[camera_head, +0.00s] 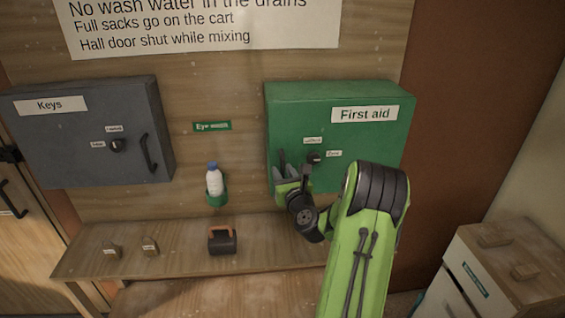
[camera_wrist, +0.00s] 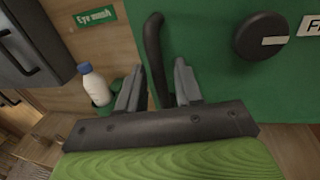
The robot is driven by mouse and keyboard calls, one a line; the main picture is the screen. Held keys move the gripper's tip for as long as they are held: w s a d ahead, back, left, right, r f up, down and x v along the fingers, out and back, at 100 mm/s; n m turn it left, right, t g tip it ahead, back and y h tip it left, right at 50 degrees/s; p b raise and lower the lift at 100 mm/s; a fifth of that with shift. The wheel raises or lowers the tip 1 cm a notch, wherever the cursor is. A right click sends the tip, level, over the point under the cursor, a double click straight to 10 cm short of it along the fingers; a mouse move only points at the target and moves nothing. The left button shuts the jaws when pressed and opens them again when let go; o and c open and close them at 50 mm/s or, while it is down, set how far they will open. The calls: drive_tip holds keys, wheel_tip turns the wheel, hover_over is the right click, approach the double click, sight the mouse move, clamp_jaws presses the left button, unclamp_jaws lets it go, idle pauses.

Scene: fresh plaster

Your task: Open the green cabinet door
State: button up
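The green cabinet (camera_head: 290,108), labelled "First aid", hangs on the wood panel with its door shut. A dark round knob (camera_head: 314,158) sits low on the door between two small labels. In the wrist view the knob (camera_wrist: 263,36) has a white mark lying roughly level, towards a partly cut-off label at its right. A dark upright bar handle (camera_wrist: 154,45) is at the door's left side. My gripper (camera_wrist: 158,88) is open, its two grey fingers on either side of the handle's lower part with gaps visible. In the head view my gripper (camera_head: 287,173) is in front of the door's lower left.
A grey "Keys" cabinet (camera_head: 80,140) hangs at the left. An eye wash bottle (camera_head: 213,180) in a green holder is just left of my gripper. A shelf (camera_head: 180,262) below holds padlocks and a dark weight-like object (camera_head: 222,241). A drawer unit (camera_head: 500,262) stands at right.

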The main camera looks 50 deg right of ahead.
drive_tip(key=shift+w+d, duration=0.25)
drive_tip(key=shift+w, duration=0.15)
clamp_jaws()
drive_tip(key=shift+a+f, duration=0.1)
drive_tip(key=shift+a, duration=0.05)
